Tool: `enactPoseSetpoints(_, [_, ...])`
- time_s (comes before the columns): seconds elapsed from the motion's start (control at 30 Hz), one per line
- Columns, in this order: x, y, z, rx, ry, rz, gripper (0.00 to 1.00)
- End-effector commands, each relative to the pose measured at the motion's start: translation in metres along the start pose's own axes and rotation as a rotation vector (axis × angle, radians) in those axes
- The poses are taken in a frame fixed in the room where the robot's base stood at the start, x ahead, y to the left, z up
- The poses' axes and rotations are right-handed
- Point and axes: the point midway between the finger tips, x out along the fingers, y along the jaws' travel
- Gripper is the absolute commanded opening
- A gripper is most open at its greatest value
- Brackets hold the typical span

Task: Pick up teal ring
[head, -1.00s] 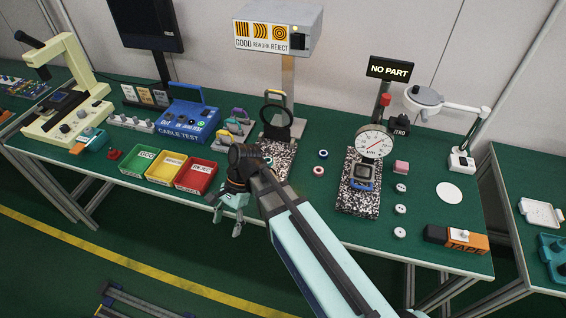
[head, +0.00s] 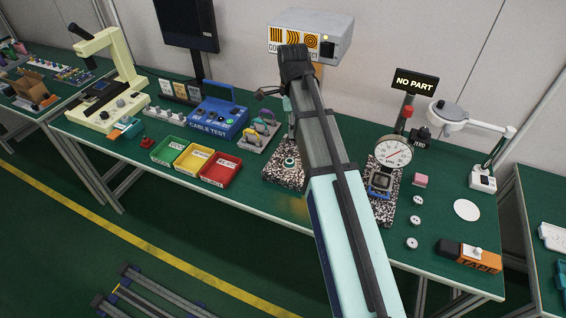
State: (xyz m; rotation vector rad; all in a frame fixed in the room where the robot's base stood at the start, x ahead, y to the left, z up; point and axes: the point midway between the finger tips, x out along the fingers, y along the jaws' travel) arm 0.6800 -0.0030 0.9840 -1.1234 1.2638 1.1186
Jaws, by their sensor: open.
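The teal ring (head: 290,163) lies on a black-and-white speckled plate (head: 275,176), just left of my forearm. My gripper (head: 287,104) is mostly hidden by my own wrist and forearm. Only a small teal part and dark pieces show beside the wrist, above and apart from the ring. The gripper is open, with nothing seen in it.
The grey GOOD/REWORK/REJECT box (head: 325,30) stands behind my wrist. Green, yellow and red (head: 221,169) trays are left of the plate. A dial gauge (head: 393,154) on another speckled plate stands right of my forearm. Several small white discs lie farther right.

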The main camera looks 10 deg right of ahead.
Motion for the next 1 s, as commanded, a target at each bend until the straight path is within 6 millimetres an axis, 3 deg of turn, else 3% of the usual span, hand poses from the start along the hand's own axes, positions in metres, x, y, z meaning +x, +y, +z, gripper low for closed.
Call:
enactPoseSetpoints(0.5, [0.086, 0.001, 0.002, -0.004, -0.002, 0.003, 0.68])
enactPoseSetpoints(1.0, [0.118, -0.001, 0.003, -0.005, -0.002, 0.003, 0.68])
